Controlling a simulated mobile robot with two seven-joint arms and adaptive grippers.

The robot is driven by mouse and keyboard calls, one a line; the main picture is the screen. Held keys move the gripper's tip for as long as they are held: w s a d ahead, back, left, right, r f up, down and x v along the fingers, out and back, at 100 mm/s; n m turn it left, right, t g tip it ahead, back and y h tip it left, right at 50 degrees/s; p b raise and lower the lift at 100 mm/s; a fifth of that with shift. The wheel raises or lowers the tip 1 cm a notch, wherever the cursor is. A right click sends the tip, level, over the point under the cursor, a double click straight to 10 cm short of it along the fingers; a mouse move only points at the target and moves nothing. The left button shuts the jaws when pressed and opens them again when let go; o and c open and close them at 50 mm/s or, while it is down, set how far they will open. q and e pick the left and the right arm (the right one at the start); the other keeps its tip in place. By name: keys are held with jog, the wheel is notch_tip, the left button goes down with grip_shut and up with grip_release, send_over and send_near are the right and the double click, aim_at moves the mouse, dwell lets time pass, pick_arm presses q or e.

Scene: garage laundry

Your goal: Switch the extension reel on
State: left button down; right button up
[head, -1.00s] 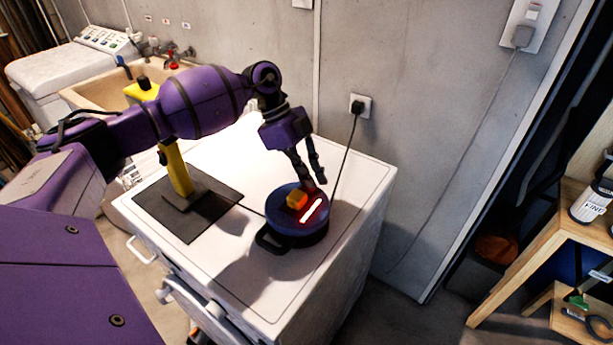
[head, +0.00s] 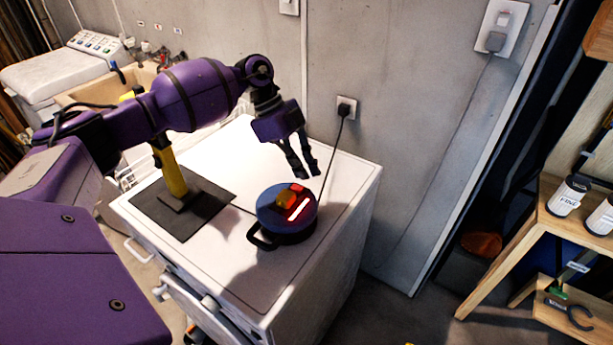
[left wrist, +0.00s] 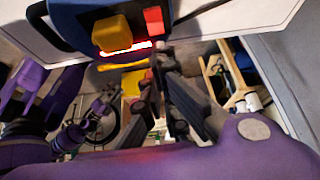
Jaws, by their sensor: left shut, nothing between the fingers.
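The extension reel (head: 287,226) sits on the white machine top, a round dark body with a blue top and a black handle at its front left. On its top are an orange-yellow block (head: 285,200), a small red switch (head: 297,187) and a strip glowing red-white (head: 299,209). The left wrist view shows the block (left wrist: 112,34), the red switch (left wrist: 153,21) and the lit strip close up. My left gripper (head: 306,174) is shut and empty, just above and behind the reel's far right side, apart from it. My right gripper is not in view in the head view.
A black cord runs from the wall socket (head: 346,107) down to behind the reel. A dark mat (head: 205,212) with a yellow-handled tool (head: 172,172) lies left of the reel on the white machine (head: 330,232). A wooden shelf (head: 535,235) stands at the right.

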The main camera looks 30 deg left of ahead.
pick_arm(q)
jog(key=a+b+v, duration=0.1)
jog(key=v, duration=0.9)
jog(key=shift+f+b, duration=0.25)
jog(key=shift+b, duration=0.1)
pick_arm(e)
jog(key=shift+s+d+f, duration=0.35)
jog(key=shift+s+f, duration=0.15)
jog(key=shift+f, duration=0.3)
pick_arm(q)
jog(key=shift+w+a, duration=0.1)
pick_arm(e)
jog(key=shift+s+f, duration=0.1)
pick_arm(q)
jog(key=shift+f, duration=0.1)
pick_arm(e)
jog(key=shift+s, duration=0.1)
